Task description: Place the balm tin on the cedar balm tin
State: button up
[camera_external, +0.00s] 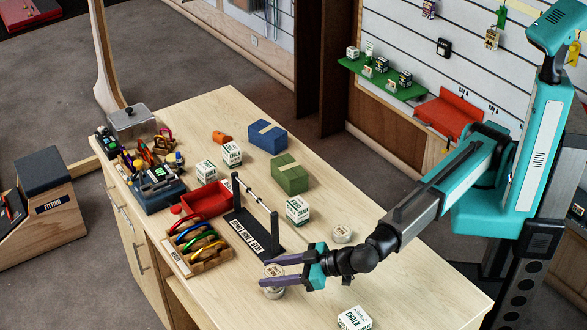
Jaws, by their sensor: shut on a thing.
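My gripper (267,272), with purple fingers, reaches left over the front part of the table. It is shut on a small round tin with a pale label (274,270), taken to be the balm tin. Another silvery tin (273,294) shows directly below the held one, partly hidden by the near finger. I cannot tell whether the two touch. A third round tin with a pale lid (342,234) stands on the table behind my gripper, to the right. The labels are too small to tell which is the cedar balm tin.
A black stand with a horizontal bar (255,222) and a wooden tray of coloured carabiners (198,245) are left of my gripper. Chalk boxes stand behind (297,209) and at the front edge (354,318). The table (420,285) is clear to the right.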

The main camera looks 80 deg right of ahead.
jog(key=shift+f+p, duration=0.35)
jog(key=shift+f, duration=0.8)
jog(key=shift+f, duration=0.2)
jog(key=o, duration=1.1)
jog(key=shift+r, duration=0.25)
jog(key=b+v, duration=0.3)
jog(key=v, duration=0.9)
